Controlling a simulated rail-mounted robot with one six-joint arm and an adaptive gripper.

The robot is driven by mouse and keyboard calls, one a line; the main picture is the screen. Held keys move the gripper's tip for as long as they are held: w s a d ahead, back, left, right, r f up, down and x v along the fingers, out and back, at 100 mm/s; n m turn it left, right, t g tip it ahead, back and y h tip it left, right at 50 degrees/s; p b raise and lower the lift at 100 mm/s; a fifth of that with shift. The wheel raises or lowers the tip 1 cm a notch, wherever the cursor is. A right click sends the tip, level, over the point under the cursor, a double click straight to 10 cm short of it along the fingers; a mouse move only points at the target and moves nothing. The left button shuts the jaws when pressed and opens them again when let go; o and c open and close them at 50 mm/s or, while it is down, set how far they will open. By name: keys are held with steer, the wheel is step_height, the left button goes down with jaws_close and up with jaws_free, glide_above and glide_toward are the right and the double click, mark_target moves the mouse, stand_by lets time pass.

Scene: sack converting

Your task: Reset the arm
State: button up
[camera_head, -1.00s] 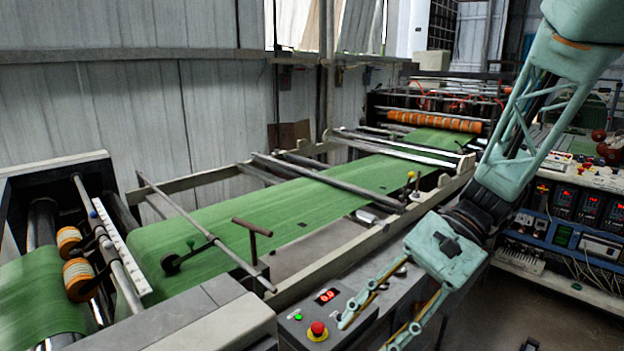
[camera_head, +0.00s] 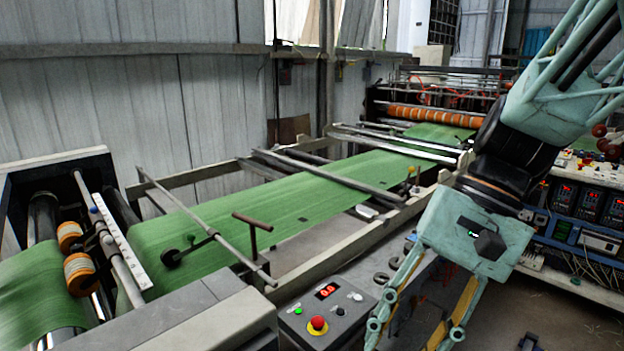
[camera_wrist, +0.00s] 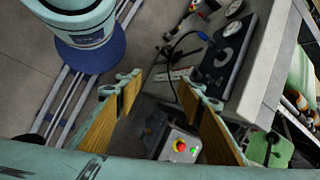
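My gripper (camera_head: 408,338) hangs at the lower right of the head view, pointing down, in front of the machine's near side. Its two fingers are spread apart with nothing visible between them. In the wrist view the fingers with yellow-brown inner faces also stand wide apart, and my gripper (camera_wrist: 157,90) is empty. The lower ends of the fingers are close to the bottom edge of the head view. My arm comes down from the upper right.
A control box (camera_head: 350,325) with a red stop button (camera_head: 317,323) sits just left of my gripper. The green web (camera_head: 290,203) runs over rollers behind it. An instrument panel (camera_head: 590,205) stands at the right. Floor shows at the lower right.

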steer(key=s+d+r+n+t+h, duration=0.4)
steer(key=s+d+r+t+h, duration=0.1)
steer(key=s+d+r+t, duration=0.1)
steer(key=shift+s+d+r, duration=0.8)
steer(key=shift+s+d, duration=0.3)
steer(key=shift+s, duration=0.6)
steer(key=shift+c, duration=0.3)
stand_by(3.3)
